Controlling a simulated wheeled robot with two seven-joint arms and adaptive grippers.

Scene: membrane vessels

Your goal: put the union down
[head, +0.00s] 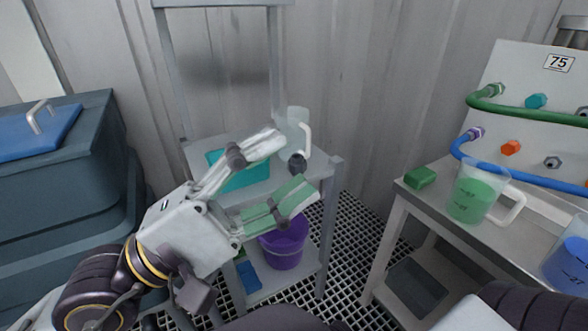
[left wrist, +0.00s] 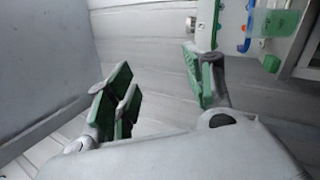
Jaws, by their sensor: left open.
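My left gripper (head: 296,168) reaches in from the left over the small grey stand (head: 325,169), its fingers spread wide apart. A teal tray (head: 236,179) lies on the stand, partly hidden behind the fingers. In the left wrist view the gripper (left wrist: 158,70) has green-padded fingers apart and nothing visible between them. My right gripper is out of view.
A clear jug (head: 297,127) stands behind the fingers; a purple bucket (head: 284,246) is on the lower shelf. At right, a bench holds a green block (head: 421,177), a jug of green liquid (head: 471,195), a blue jug (head: 569,262) and a hose panel (head: 520,72).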

